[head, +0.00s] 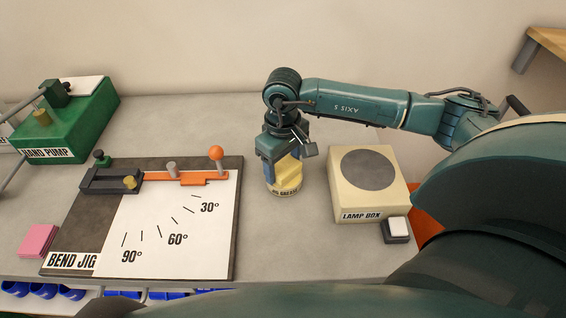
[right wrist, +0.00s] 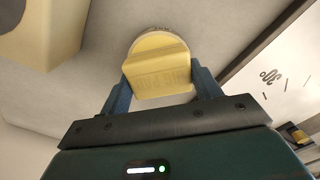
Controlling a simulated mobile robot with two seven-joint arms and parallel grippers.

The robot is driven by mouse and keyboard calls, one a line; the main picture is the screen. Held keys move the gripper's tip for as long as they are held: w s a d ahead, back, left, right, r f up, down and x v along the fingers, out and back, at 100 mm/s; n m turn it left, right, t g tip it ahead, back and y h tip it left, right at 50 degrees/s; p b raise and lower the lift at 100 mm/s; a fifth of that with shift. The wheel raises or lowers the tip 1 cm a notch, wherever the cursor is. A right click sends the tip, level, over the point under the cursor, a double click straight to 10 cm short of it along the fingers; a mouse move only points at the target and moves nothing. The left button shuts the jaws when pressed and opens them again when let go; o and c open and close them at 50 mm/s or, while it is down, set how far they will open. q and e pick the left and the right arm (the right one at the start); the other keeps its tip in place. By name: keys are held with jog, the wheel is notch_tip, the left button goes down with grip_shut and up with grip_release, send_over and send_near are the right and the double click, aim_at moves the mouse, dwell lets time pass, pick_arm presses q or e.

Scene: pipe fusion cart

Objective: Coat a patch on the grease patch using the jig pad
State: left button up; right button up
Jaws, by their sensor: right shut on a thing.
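My right gripper (head: 281,160) points down and is shut on the pale yellow jig pad (head: 289,171). In the right wrist view the jig pad (right wrist: 160,75) sits between the two blue fingers, with faint lettering on its face. Below the pad is a round yellow tin labelled JIG GREASE (head: 285,191), standing on the bench. Its rim also shows behind the pad in the right wrist view (right wrist: 157,35). The pad is at the tin's top; I cannot tell whether they touch. No separate grease patch can be made out. My left gripper is out of view.
The bend jig board (head: 215,258), with angle marks and an orange lever (head: 190,177), lies left of the tin. The lamp box (head: 342,203) stands close on the right, with a small switch (head: 397,229). A green hand pump (head: 88,128) and pink pads (head: 37,240) are at left.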

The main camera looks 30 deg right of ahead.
aim_at(283, 165)
jog(key=shift+s, duration=0.1)
dwell(0.4)
jog(key=shift+r+p, duration=1.1)
jog(key=shift+r, duration=2.35)
